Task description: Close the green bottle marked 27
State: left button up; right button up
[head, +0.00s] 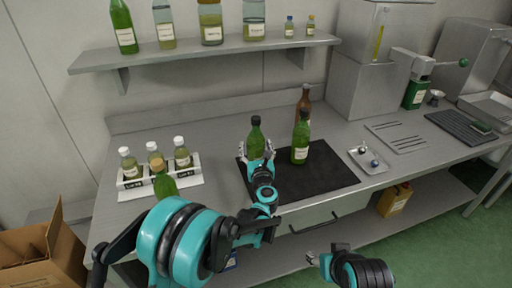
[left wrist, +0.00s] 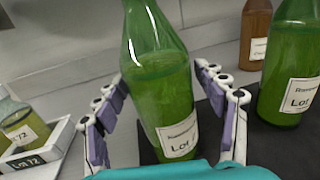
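A green bottle (head: 255,146) with a dark top stands upright on the black mat (head: 329,177). My left gripper (head: 257,162) has its fingers on both sides of this bottle. In the left wrist view, the bottle (left wrist: 163,85) stands between the spread fingers, with small gaps visible. Its label shows "Lot", but the number is hidden. A second green bottle (head: 300,140), also dark-topped, stands to its right; its number is unreadable. A white tray (head: 382,168) at the right holds small stopper-like pieces (head: 374,163). My right gripper (head: 322,256) is low at the front; its opening is unclear.
A brown bottle (head: 304,97) stands behind the green ones. A white rack (head: 190,181) at the left holds several small jars, with another green bottle (head: 164,183) in front. A shelf (head: 200,54) with bottles hangs above. A green-based press (head: 415,92) stands right.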

pick_arm(q)
jog(key=shift+r, duration=0.15)
jog(key=shift+s, duration=0.3)
jog(key=s+d+p, duration=0.1)
jog(key=s+p, duration=0.1)
jog(key=s, duration=0.9)
jog(key=shift+s+d+p, duration=0.2)
jog(key=shift+p, duration=0.1)
jog(key=s+a+r+m+g+h, duration=0.1)
jog(key=s+r+m+h, duration=0.4)
jog(key=m, duration=0.6)
jog(key=r+m+h, duration=0.3)
jog(key=r+m, duration=0.4)
jog(key=m, duration=0.3)
jog(key=s+a+f+m+g+y, duration=0.3)
jog(key=s+a+f+m+g, duration=0.2)
jog(key=s, duration=0.6)
jog(key=s+a+f+m+g+y, duration=0.2)
jog(key=s+a+f+m+g, duration=0.3)
jog(key=s+a+f+m, duration=0.4)
jog(key=s+a+m, duration=0.2)
jog(key=a, duration=0.2)
jog(key=shift+s+a+f+y, duration=0.15)
jog(key=shift+a+f+y, duration=0.1)
jog(key=shift+f+y, duration=0.15)
